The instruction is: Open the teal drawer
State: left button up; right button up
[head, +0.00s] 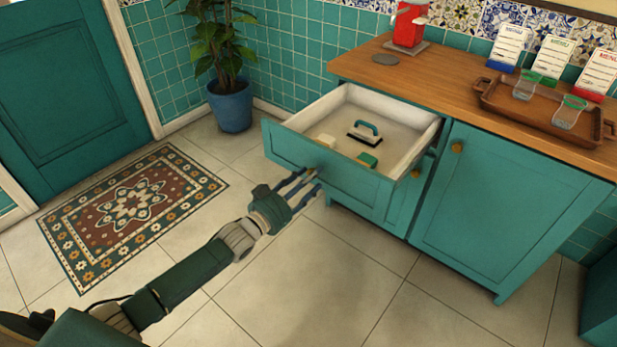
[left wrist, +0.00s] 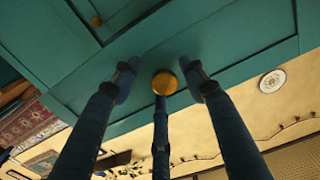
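The teal drawer (head: 330,175) is pulled well out of the teal cabinet in the head view, so its pale inside shows. Inside lie a brush-like item with a teal handle (head: 364,133), a cream block (head: 326,141) and a green-and-cream sponge (head: 367,159). My left gripper (head: 308,180) is in front of the drawer face. In the left wrist view its fingers are spread, with the round brass knob (left wrist: 164,83) between the outer two. The middle finger's tip overlaps the knob; I cannot tell whether it touches. My right gripper is not in view.
A closed cabinet door (head: 490,205) is right of the drawer. A potted plant (head: 230,105) stands behind left. The tiled floor in front is clear.

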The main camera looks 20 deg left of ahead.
pick_arm(q)
jog(key=v, duration=1.2)
jog(key=shift+r, duration=0.15)
